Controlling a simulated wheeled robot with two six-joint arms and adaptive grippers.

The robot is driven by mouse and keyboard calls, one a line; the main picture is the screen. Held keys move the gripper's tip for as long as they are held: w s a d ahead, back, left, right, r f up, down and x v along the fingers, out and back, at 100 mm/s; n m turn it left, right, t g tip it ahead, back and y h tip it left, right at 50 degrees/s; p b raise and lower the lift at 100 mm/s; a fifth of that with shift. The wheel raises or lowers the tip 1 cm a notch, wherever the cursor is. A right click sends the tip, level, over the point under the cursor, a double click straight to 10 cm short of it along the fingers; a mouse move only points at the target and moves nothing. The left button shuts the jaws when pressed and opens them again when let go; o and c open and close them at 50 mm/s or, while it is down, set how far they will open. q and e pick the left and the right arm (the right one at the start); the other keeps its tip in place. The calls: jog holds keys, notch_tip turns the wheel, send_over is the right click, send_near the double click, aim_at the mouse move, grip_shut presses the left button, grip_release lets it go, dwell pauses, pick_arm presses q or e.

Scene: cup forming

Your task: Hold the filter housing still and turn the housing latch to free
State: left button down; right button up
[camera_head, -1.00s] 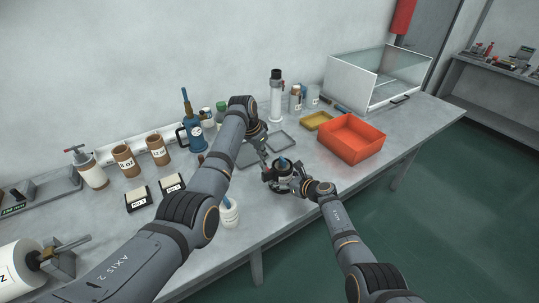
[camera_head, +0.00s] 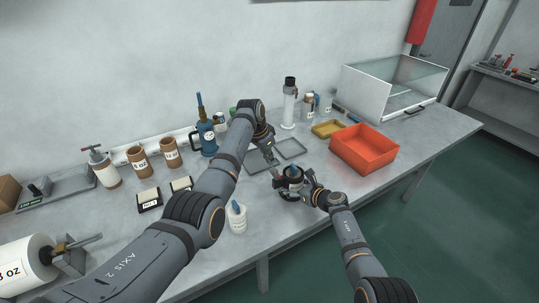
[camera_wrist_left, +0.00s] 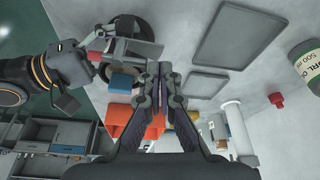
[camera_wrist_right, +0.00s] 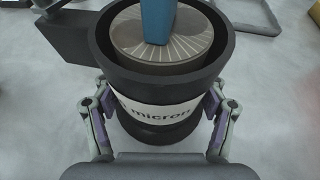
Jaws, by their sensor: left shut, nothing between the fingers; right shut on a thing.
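The filter housing (camera_head: 291,188) is a dark round body with a white "micron" label (camera_wrist_right: 155,118), standing upright near the table's front edge. A blue upright piece (camera_wrist_right: 157,20) stands over its ribbed top, and a dark block (camera_wrist_right: 72,42) juts from its rim; I cannot tell which is the latch. My right gripper (camera_wrist_right: 160,108) is shut around the labelled body, one finger on each side. My left gripper (camera_head: 275,161) is shut and empty, above and behind the housing. In the left wrist view its fingertips (camera_wrist_left: 160,67) are together, apart from the housing (camera_wrist_left: 128,48).
Flat grey trays (camera_head: 290,147) lie behind the housing. An orange bin (camera_head: 364,150) and a yellow tray (camera_head: 327,129) are to the right. Bottles and jars line the wall. Bare table lies between the housing and the bin.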

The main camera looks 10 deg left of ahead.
jog(key=o, duration=1.6)
pick_arm(q)
jog(key=v, duration=0.9)
jog(key=shift+s+d, duration=0.35)
pick_arm(e)
jog(key=shift+o, duration=0.2)
jog(key=shift+s, duration=0.1)
